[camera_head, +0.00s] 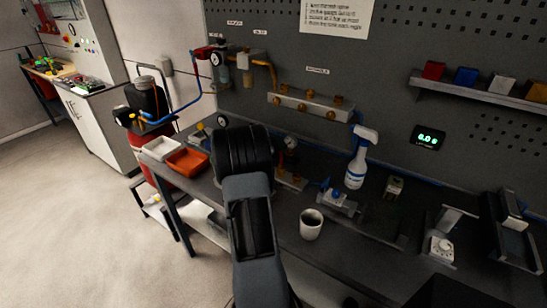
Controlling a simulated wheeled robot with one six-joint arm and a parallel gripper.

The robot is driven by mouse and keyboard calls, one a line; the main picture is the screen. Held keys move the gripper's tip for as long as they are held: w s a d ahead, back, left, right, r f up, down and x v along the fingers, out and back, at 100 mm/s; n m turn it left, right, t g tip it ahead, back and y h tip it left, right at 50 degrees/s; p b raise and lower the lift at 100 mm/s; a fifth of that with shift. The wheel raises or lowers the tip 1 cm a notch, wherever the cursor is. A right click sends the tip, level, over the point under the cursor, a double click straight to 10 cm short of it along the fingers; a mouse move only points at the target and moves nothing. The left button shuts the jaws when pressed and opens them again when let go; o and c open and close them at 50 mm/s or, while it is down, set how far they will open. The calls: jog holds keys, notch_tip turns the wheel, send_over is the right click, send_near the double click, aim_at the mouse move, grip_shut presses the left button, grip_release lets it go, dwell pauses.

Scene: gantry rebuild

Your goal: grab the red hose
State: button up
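I cannot make out a red hose in this view. A blue hose (185,109) hangs in a curve from the red fitting (203,52) on the wall regulator down to the compressor (148,105) at the left. A short orange-yellow pipe (268,66) bends out beside the regulator. My arm rises from the bottom centre over the bench, and its thick dark joint covers part of the bench and whatever lies behind it. My gripper's fingers do not show.
On the bench (283,231) are an orange tray (187,162), a white tray (160,148), a white mug (311,225), a spray bottle (358,164) and several fixtures at the right. A brass-fitted manifold (308,106) is on the pegboard. Open floor (75,220) lies left.

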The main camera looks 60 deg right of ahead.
jog(key=c, duration=0.9)
jog(key=shift+r, duration=0.15)
jog(key=shift+c, duration=0.2)
